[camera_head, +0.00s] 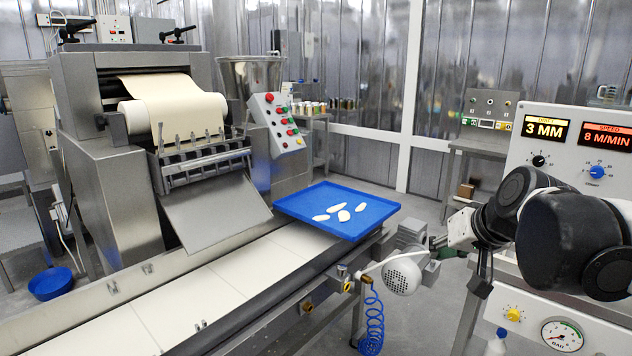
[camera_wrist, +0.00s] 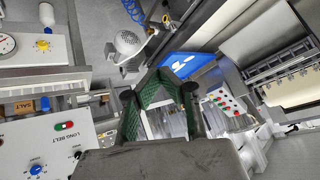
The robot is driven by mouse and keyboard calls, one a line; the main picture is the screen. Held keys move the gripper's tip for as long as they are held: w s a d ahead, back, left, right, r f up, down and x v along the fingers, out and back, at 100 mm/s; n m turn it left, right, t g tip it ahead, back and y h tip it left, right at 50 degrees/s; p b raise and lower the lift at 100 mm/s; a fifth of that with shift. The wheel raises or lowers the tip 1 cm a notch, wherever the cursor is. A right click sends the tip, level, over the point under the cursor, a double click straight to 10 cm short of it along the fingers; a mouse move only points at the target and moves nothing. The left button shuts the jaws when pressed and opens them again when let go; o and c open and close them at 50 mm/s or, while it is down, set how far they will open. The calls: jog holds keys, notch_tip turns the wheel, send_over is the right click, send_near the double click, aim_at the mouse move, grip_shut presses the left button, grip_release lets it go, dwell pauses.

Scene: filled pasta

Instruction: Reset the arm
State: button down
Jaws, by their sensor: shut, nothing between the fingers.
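My arm comes in from the right edge in the head view, and its gripper (camera_head: 441,246) hangs in the air between the blue tray and the control panel. In the wrist view my gripper (camera_wrist: 163,78) shows two green-lined fingers closed together at the tips, with nothing between them. The blue tray (camera_head: 305,196) rests at the right end of the conveyor and carries several pale pasta pieces (camera_head: 341,215). The tray also shows partly behind the fingers in the wrist view (camera_wrist: 208,63). The gripper appears clear of the tray.
The pasta machine (camera_head: 105,190) with its dough sheet (camera_head: 170,95) stands at the left. The conveyor (camera_head: 210,295) runs across the front. A motor (camera_head: 402,275) sits near my gripper. The control panel (camera_head: 550,165) stands at the right, close to my arm. A blue bowl (camera_head: 50,284) is at far left.

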jog(key=s+a+f+h, duration=0.1)
jog(key=s+f, duration=0.3)
jog(key=s, duration=0.5)
jog(key=s+a+f+n+g+h, duration=0.1)
jog(key=s+f, duration=0.3)
jog(key=s, duration=0.5)
jog(key=shift+a+p, duration=0.4)
jog(key=shift+a, duration=0.45)
